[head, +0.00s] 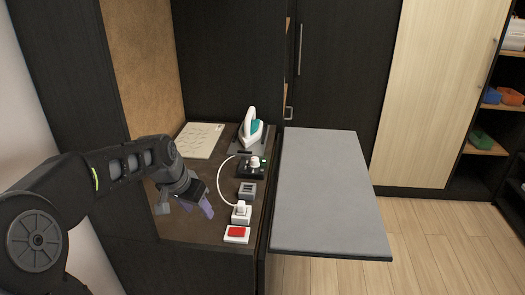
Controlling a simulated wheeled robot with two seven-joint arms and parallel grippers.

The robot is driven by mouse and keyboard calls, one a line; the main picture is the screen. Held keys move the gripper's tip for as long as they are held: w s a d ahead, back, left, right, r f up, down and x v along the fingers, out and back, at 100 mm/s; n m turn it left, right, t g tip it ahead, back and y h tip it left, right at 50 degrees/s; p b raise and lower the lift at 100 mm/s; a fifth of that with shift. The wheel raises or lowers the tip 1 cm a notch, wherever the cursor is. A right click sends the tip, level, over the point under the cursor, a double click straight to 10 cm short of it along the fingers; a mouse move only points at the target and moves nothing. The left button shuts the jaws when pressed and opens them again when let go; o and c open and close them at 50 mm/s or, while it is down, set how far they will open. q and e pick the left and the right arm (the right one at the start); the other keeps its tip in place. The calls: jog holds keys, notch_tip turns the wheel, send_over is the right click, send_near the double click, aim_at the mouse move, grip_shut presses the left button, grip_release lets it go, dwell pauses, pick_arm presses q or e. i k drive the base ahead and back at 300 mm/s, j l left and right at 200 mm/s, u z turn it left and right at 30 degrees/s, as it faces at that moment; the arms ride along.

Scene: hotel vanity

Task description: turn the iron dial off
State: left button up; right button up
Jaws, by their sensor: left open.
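A white and teal iron (251,131) stands at the back of the brown counter, on a dark rest plate. In front of it is a black box with a white dial (254,162) on top and a small green spot at its right. A white cord runs from near this box down to a white plug on a socket (241,212). My left gripper (204,206) is open and empty over the counter, left of the socket and nearer than the dial. It touches nothing that I can make out. The dial's exact pointing direction is too small to read. My right gripper is not in view.
A grey switch box (247,189) and a white box with a red rocker (237,234) line up with the socket. A paper sheet (199,140) lies at the back left. A bare grey board (327,192) extends right. A dark panel stands behind the counter.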

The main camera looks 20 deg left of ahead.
aim_at(255, 163)
jog(key=i, duration=1.15)
